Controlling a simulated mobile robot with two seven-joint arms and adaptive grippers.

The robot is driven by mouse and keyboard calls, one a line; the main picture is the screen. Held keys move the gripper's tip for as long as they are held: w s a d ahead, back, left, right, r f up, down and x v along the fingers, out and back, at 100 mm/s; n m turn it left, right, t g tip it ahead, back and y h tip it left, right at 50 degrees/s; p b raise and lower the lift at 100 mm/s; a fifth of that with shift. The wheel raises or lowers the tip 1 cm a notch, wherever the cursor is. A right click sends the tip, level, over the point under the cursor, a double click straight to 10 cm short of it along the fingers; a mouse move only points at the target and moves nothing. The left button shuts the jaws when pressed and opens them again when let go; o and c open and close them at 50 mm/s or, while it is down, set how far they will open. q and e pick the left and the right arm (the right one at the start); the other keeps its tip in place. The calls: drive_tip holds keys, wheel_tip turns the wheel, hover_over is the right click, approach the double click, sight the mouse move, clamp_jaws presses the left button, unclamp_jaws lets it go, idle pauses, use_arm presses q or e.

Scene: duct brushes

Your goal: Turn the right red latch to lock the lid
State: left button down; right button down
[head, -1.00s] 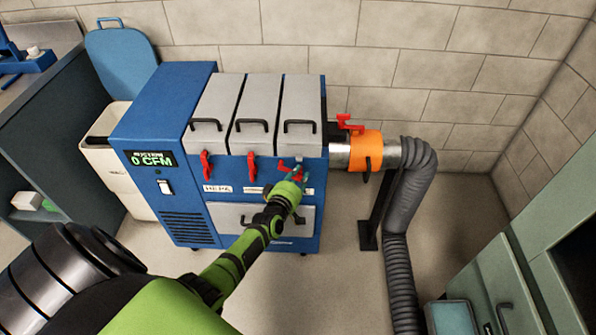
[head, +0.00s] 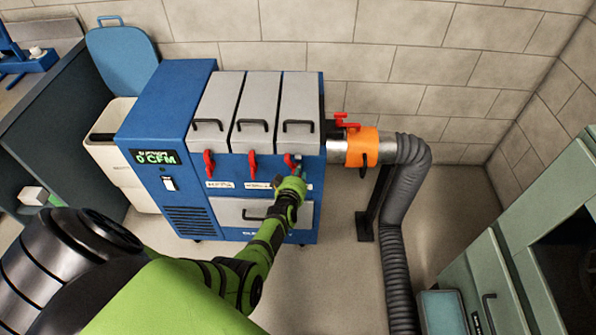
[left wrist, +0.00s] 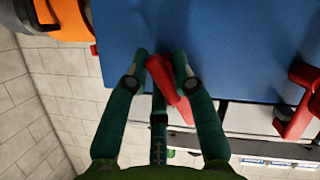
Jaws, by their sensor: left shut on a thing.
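The right red latch (head: 289,160) is on the front of the blue machine (head: 309,203), below the right grey lid (head: 298,98). My left gripper (head: 297,170) is at this latch and partly covers it. In the left wrist view, the teal fingers (left wrist: 162,74) are shut on the right red latch (left wrist: 178,98), which slants between them. My right gripper is not in view.
A middle red latch (head: 252,165) and a left red latch (head: 208,163) hang alongside. An orange collar (head: 361,147) with a red handle (head: 346,122) joins the grey hose (head: 402,190) on the right. A green cabinet (head: 510,250) stands at lower right.

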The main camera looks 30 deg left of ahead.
use_arm(q)
drive_tip(key=shift+d+f+m+g+y+p, duration=0.1)
drive_tip(key=shift+d+m+g+y+p, duration=0.2)
drive_tip(key=shift+m, duration=0.5)
drive_tip(key=shift+a+m+y, duration=0.1)
drive_tip(key=shift+m+y, duration=0.2)
drive_tip(key=shift+y, duration=0.1)
drive_tip(key=shift+m+g+y, duration=0.4)
drive_tip(key=shift+m+g, duration=0.1)
drive_tip(key=shift+m, duration=0.2)
idle(0.4)
drive_tip(key=shift+a, duration=0.1)
drive_tip(key=c, duration=1.1)
unclamp_jaws()
drive_tip(key=shift+c, duration=0.2)
